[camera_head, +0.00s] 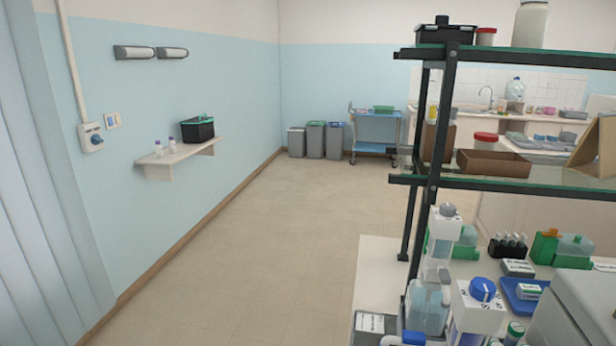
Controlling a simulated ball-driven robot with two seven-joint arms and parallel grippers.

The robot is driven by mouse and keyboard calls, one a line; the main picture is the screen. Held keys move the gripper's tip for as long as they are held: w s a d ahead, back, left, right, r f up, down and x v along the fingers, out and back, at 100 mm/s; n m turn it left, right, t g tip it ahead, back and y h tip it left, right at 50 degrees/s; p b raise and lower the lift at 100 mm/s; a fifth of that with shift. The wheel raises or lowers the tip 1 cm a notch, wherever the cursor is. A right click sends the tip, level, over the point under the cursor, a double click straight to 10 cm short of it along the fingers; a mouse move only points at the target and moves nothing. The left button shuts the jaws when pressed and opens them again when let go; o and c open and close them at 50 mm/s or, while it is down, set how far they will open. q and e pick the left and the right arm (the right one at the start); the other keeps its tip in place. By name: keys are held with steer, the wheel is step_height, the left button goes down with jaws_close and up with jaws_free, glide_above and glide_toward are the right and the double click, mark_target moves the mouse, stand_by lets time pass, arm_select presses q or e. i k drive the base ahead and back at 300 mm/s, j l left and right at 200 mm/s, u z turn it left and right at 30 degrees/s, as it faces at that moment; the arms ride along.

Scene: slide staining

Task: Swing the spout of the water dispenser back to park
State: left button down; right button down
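A clear bluish water bottle (515,90) stands far off on the back counter, by the tiled wall. It may belong to the water dispenser, but it is too small to tell. A thin curved tap (487,96) shows to its left at the sink; I cannot tell whether it is part of the dispenser. No dispenser spout can be made out for certain. Neither of my grippers is in view.
A shelved bench (375,285) with bottles and boxes fills the right. Open floor (250,240) runs down the middle. A wall shelf (180,157) juts out at left. Grey bins (316,140) and a blue trolley (375,128) stand at the back.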

mark_target(444, 275)
steer(key=i+z, duration=0.25)
steer(key=z, duration=0.2)
steer(key=i+z, duration=0.25)
steer(key=z, duration=0.2)
